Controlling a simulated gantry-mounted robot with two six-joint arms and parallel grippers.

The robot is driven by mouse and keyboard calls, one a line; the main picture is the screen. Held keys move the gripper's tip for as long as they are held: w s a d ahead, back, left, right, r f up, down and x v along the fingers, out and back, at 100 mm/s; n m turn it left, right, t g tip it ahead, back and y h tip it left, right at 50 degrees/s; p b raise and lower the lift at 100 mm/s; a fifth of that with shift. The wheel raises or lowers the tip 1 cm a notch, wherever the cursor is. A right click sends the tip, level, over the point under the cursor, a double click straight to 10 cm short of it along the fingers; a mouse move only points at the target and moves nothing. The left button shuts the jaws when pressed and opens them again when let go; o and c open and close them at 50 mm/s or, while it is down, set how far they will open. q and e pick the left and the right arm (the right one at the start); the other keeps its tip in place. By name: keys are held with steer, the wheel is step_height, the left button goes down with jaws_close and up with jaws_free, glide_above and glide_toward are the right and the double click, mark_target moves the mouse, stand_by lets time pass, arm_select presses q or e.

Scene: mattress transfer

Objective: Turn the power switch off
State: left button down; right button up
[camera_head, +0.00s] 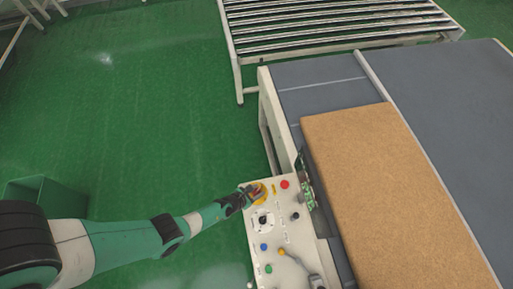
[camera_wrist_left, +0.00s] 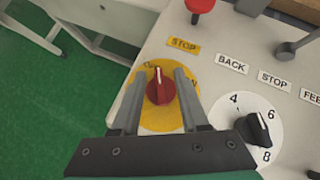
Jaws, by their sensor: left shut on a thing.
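The power switch is a red rotary knob (camera_wrist_left: 159,90) on a round yellow plate (camera_wrist_left: 158,124), with a white line on the knob pointing toward the far edge. It sits at the far left corner of the white control panel (camera_head: 297,238); in the head view the yellow plate (camera_head: 262,187) shows beside my gripper. My left gripper (camera_head: 251,191) is at the knob. In the left wrist view its two fingers (camera_wrist_left: 160,72) stand on either side of the knob, shut on it. The plate's lettering is partly hidden by the fingers. My right gripper is not in view.
A black dial (camera_wrist_left: 258,130) with numbers sits right of the switch. A red button (camera_wrist_left: 200,6) is beyond a yellow STOP label (camera_wrist_left: 184,44). Other knobs and buttons fill the panel. A brown mattress (camera_head: 390,190) lies on the grey conveyor (camera_head: 330,78) at right. Green floor (camera_head: 130,110) is open at left.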

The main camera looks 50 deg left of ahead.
arm_select(q)
steer(key=shift+d+n+y, duration=0.1)
steer(key=shift+n+y, duration=0.4)
steer(key=shift+n, duration=0.1)
steer(key=shift+n+y, duration=0.7)
steer(key=shift+n, duration=0.2)
steer(key=shift+s+f+g, duration=0.1)
steer(key=shift+g, duration=0.2)
steer(key=shift+c, duration=2.2)
jaws_free()
